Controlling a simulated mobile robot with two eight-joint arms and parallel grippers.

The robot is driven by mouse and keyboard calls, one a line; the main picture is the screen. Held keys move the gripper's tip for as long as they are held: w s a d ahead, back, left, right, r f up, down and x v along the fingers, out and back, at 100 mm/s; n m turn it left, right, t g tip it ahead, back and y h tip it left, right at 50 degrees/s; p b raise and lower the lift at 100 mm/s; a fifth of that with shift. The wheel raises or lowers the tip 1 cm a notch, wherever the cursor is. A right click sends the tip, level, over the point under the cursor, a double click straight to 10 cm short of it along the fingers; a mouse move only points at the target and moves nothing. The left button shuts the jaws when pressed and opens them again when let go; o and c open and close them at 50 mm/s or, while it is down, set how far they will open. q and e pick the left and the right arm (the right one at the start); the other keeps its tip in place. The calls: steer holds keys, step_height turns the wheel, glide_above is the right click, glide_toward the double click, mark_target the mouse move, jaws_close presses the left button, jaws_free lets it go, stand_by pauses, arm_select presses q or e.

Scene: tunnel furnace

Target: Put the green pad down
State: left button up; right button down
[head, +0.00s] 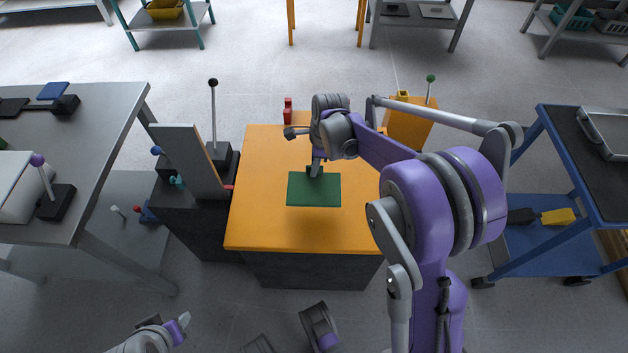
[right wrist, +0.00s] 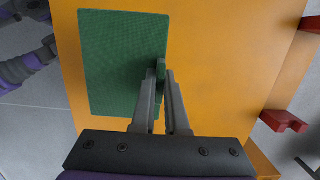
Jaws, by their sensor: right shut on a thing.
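In the right wrist view, the gripper (right wrist: 165,78) is shut on a small green tab at the edge of the pad (right wrist: 115,60). I cannot tell whether the pad touches the tabletop or hangs just above it. My left gripper (head: 178,328) is at the bottom left, away from the pad; its jaw opening is unclear.
A small red object (head: 287,112) stands at the tabletop's back edge. A dark cabinet with a grey upright panel (head: 187,160) and levers adjoins its left side. A grey table (head: 85,115) is at left, a blue cart (head: 548,160) at right. The tabletop around the pad is clear.

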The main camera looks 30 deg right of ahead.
mark_target(314, 180)
step_height(314, 180, down, 7)
steer(key=shift+r+b, duration=0.2)
steer(key=shift+b, duration=0.35)
steer(key=shift+f, duration=0.2)
steer(key=c, duration=0.9)
jaws_free()
steer(key=shift+c, duration=0.2)
steer(key=shift+r, duration=0.1)
